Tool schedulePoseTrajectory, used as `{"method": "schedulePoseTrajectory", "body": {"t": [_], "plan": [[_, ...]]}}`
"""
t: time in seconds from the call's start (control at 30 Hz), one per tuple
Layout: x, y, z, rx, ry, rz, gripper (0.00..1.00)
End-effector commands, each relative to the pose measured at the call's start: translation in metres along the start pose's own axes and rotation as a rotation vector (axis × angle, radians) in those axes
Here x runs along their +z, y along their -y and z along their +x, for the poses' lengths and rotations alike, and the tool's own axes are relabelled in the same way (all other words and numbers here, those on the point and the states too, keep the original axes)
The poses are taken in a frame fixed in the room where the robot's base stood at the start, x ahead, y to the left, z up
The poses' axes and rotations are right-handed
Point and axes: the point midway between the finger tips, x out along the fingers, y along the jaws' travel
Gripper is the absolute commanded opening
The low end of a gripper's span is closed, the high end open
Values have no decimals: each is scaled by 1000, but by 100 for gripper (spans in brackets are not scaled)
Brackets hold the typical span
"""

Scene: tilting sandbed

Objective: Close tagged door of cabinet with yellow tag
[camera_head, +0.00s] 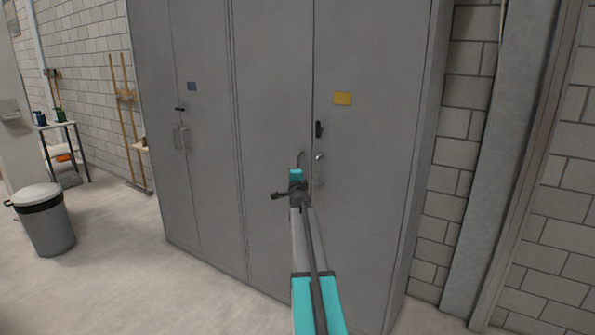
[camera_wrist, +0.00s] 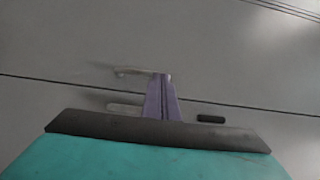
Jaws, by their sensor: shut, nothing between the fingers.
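The yellow tag (camera_head: 342,98) is on the upper part of the right-hand door (camera_head: 365,160) of the right grey cabinet. That door looks flush with the door to its left (camera_head: 272,110), with a thin dark seam between them. A metal handle (camera_head: 319,157) and a small black latch (camera_head: 319,129) sit by the seam. My gripper (camera_head: 279,195) is in front of the doors near the handles. In the wrist view its fingers (camera_wrist: 162,98) are shut and empty, beside a handle (camera_wrist: 140,72). I cannot tell whether they touch it.
A second grey cabinet with a blue tag (camera_head: 192,87) stands to the left. A bin (camera_head: 44,218), a small shelf (camera_head: 62,140) and broom handles (camera_head: 128,110) are further left. A brick wall (camera_head: 465,130) is at the right. The floor at the left front is clear.

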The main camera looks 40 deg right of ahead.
Motion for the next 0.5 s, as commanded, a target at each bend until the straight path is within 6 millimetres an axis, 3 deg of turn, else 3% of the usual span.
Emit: {"method": "schedulePoseTrajectory", "body": {"t": [0.5], "plan": [[14, 0, -11, 0, 0, 0, 0]]}}
